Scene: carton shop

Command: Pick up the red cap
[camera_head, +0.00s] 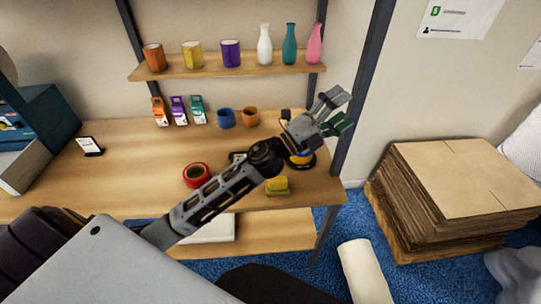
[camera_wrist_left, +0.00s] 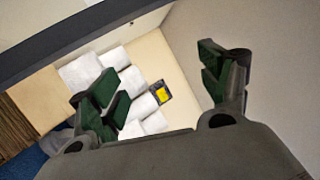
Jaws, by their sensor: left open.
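No red cap is clearly seen in either view. The only red thing is a round, ring-like object (camera_head: 196,174), perhaps a tape roll, on the wooden table (camera_head: 130,160) in the head view. It stands left of my left forearm. My left gripper (camera_head: 337,111) is raised near the table's right end, to the right of and well away from the red object. Its green-padded fingers are spread and empty, as the left wrist view (camera_wrist_left: 160,84) also shows. My forearm hides part of the table. My right gripper is not in view.
A yellow block (camera_head: 277,185) and a yellow-and-black round thing (camera_head: 302,160) lie close to my left arm. Blue (camera_head: 226,118) and orange (camera_head: 250,117) cups stand behind. A shelf (camera_head: 225,69) holds mugs and vases. A dark post (camera_head: 362,85) stands beside my gripper; stacked cardboard (camera_head: 455,190) is right.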

